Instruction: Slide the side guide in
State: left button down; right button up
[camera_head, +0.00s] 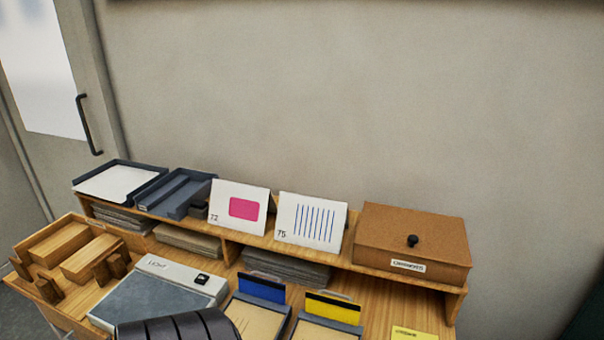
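On the shelf at the back left stand two dark blue-grey trays. The left tray (82,183) holds a white sheet. The right tray (150,201) shows a raised strip (168,187) along its inside, which looks like a side guide, with bare floor beside it. A small dark block (201,194) sits at its right end, partly behind a card. I cannot tell for sure which part is the guide. Neither gripper can be made out; a dark ribbed shape, perhaps part of my arm, shows at the bottom edge.
Cards with a pink shape (244,208) and blue lines (315,219) stand beside the trays. A brown box (414,240) is on the shelf's right. Below are a light pad (150,300), a wooden divided tray (20,284), and blue (262,288) and yellow (332,307) holders.

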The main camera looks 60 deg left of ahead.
aim_at(115, 263)
jog(key=u, duration=3.15)
